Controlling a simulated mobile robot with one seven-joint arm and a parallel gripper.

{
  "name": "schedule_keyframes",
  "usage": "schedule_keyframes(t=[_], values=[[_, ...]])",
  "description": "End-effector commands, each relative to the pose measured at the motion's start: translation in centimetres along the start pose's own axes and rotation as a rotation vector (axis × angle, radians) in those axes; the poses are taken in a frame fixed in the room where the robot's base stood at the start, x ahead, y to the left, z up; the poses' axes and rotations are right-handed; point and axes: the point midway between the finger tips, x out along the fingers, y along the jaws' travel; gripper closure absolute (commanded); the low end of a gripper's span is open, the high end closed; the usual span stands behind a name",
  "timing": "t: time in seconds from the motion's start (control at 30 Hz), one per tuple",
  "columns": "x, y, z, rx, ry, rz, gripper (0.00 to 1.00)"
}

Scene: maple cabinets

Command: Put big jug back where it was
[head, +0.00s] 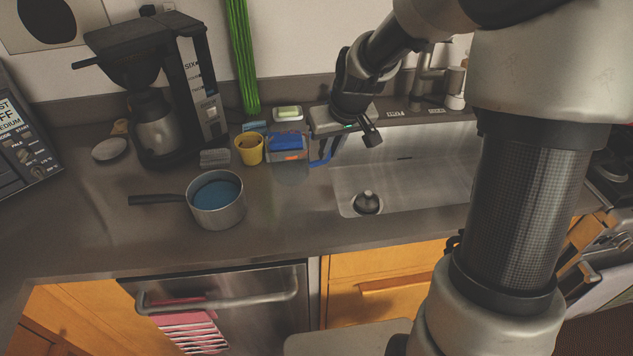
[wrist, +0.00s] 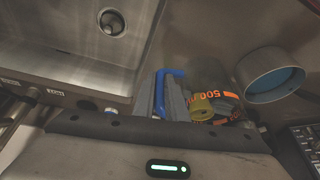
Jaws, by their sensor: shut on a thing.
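The big jug (head: 290,152) looks clear, with orange markings and a blue handle (head: 322,156). In the head view it stands on the counter just left of the sink. The wrist view shows its orange "500" marking (wrist: 222,97) and the blue handle (wrist: 171,73). My gripper (head: 328,142) is at the handle side of the jug. In the wrist view the fingers (wrist: 165,97) are shut on the blue handle. The jug looks upright and on or very near the counter; I cannot tell whether it touches. Part of the jug is hidden by the gripper body in the wrist view.
A yellow cup (head: 249,149) stands close left of the jug. A saucepan (head: 217,203) with a blue inside is in front. A coffee maker (head: 162,95) stands at the left. The sink (head: 405,170) is to the right.

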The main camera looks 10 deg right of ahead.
Motion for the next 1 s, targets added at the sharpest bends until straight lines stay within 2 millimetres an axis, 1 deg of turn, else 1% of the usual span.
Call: schedule_keyframes(t=[0.03, 0.1, 0.27, 0.5, 0.57, 0.77, 0.9, 0.93, 1.0], values=[[0.9, 0.0, 0.4, 0.001, -0.002, -0.001, 1.0], [1.8, 0.0, 0.8, 0.001, -0.001, -0.001, 1.0], [2.8, 0.1, 1.2, 0.001, 0.0, 0.0, 1.0], [5.7, 0.1, 2.5, 0.002, -0.001, 0.0, 1.0], [6.0, 0.2, 2.5, 0.002, 0.002, 0.0, 1.0], [5.9, 0.2, 2.5, 0.002, 0.003, 0.001, 1.0], [6.4, 0.2, 2.7, 0.002, 0.002, 0.001, 1.0], [6.2, 0.2, 2.6, 0.002, 0.002, 0.001, 0.83], [6.2, 0.2, 2.6, 0.002, 0.002, 0.001, 0.71]])
